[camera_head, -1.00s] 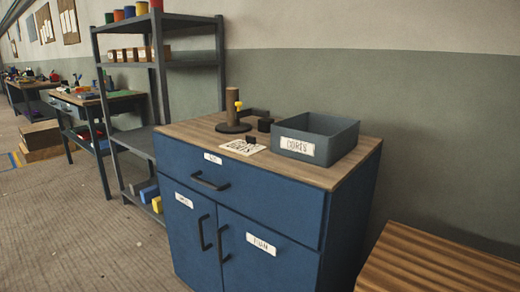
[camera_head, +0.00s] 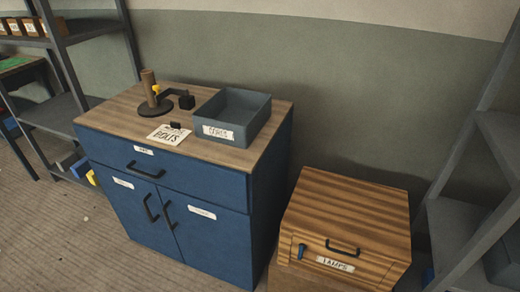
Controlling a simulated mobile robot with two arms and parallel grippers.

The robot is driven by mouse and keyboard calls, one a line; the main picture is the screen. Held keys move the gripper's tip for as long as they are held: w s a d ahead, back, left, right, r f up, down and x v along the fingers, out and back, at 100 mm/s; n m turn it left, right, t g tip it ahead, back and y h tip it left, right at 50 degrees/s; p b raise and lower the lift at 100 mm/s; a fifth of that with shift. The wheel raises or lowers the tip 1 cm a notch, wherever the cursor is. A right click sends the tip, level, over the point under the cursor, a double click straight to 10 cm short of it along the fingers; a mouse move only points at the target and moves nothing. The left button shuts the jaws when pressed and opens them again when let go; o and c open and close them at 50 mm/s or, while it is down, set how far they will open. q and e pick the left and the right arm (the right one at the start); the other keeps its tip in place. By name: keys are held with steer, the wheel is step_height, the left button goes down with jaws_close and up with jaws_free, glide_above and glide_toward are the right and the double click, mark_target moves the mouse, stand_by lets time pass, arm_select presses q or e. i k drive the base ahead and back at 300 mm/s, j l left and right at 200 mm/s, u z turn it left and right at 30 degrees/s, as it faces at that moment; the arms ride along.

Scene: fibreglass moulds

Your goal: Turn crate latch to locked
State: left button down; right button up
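A wooden crate (camera_head: 352,215) with striped planks stands on the floor at the lower right, right of the blue cabinet. Its front carries a black handle (camera_head: 342,247) and a white label (camera_head: 335,264) that reads "LAMPS". A small blue latch (camera_head: 302,251) sits on the front near its left edge. The latch lever looks roughly upright, slightly tilted; its locked or unlocked marking is too small to tell. Neither of my grippers is in view.
A blue cabinet (camera_head: 180,205) with a drawer and two doors stands left of the crate. On its top are a grey bin (camera_head: 236,105), a brown post (camera_head: 149,85) and a paper sign (camera_head: 169,134). A grey shelf (camera_head: 480,210) stands at the right. Floor (camera_head: 75,240) at the lower left is clear.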

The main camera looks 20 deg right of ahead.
mark_target(302, 248)
steer(key=z, duration=0.95)
